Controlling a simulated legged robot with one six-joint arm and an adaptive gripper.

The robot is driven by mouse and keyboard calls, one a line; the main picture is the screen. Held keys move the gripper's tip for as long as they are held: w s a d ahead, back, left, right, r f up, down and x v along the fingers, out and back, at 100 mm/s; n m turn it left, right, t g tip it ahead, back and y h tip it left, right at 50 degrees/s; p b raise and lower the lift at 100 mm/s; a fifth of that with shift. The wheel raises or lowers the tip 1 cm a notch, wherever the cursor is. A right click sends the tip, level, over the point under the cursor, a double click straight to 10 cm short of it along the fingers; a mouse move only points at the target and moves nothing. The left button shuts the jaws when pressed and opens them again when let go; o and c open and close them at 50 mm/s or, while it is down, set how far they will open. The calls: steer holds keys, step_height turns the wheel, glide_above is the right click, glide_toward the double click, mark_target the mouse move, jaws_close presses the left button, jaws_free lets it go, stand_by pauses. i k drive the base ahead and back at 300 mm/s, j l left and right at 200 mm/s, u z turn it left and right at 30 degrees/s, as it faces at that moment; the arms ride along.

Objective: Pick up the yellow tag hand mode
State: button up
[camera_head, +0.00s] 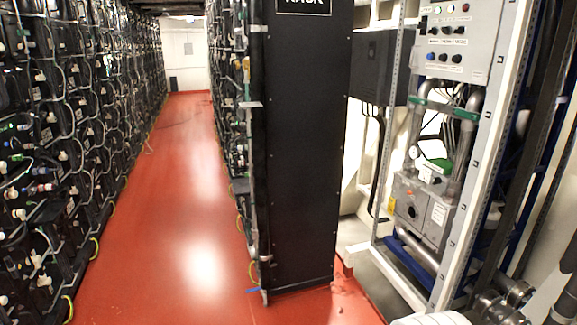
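A small yellow-orange patch (391,205) shows on the left side of the grey pump box (424,208), inside the open white-framed cabinet at the right. It is too small to tell if it is the yellow tag, and no "hand mode" writing can be read on it. White labels sit on the front of the box near a round dark knob. I cannot make out my gripper for certain in this view.
A tall black rack panel (304,150) stands in the middle. Battery strings (75,130) line the left side of a red-floored aisle (190,200), which is clear. A switch panel (452,42) is above the pump box. Dark fittings and white pipework crowd the lower right.

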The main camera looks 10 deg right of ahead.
mark_target(391, 207)
steer(key=i+z, duration=0.15)
steer(key=i, duration=0.6)
steer(key=i+j+z, duration=0.1)
steer(key=i, duration=0.6)
steer(key=i+z, duration=0.25)
steer(key=i, duration=0.2)
steer(key=i+z, duration=0.25)
steer(key=i, duration=0.2)
steer(key=i+j+z, duration=0.2)
steer(key=i, duration=0.25)
steer(key=i+z, duration=0.1)
steer(key=z, duration=0.95)
